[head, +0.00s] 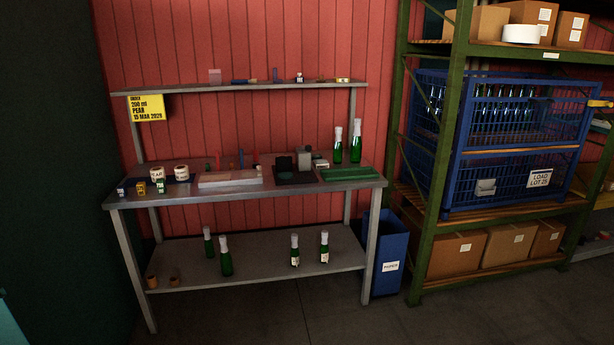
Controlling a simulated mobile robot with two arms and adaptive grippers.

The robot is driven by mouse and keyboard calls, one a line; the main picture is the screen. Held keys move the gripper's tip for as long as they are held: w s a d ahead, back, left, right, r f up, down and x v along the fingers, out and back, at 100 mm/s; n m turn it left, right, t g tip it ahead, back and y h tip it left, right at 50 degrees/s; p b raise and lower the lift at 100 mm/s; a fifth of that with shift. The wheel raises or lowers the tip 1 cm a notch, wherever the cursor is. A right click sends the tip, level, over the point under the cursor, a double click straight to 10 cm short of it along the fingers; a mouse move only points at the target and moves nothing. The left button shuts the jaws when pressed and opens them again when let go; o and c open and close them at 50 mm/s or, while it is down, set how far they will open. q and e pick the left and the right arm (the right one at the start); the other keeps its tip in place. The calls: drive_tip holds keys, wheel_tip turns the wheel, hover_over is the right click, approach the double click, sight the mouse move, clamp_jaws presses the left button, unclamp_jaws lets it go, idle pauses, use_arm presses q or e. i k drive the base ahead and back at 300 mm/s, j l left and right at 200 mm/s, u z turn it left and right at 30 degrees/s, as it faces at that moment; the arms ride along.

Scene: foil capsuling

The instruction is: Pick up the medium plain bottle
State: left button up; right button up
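Two plain green bottles with pale tops stand upright at the left of the lower shelf; the one further back (208,243) looks smaller than the nearer one (226,258). Two more dark green bottles, a left one (295,252) and a right one (324,248), stand on the right half of that shelf and seem to carry pale labels. Two green bottles with white tops, a shorter one (338,152) and a taller one (355,148), stand at the back right of the bench top. I cannot tell which is the medium plain bottle. Neither gripper is in view.
The metal bench (120,200) holds rolls, a pale tray, a dark device and a green mat (350,174). A yellow sign (146,107) hangs from its upper shelf. A blue bin (388,255) and green rack (440,180) stand to the right. The floor in front is clear.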

sight(356, 148)
drive_tip(key=i, duration=2.25)
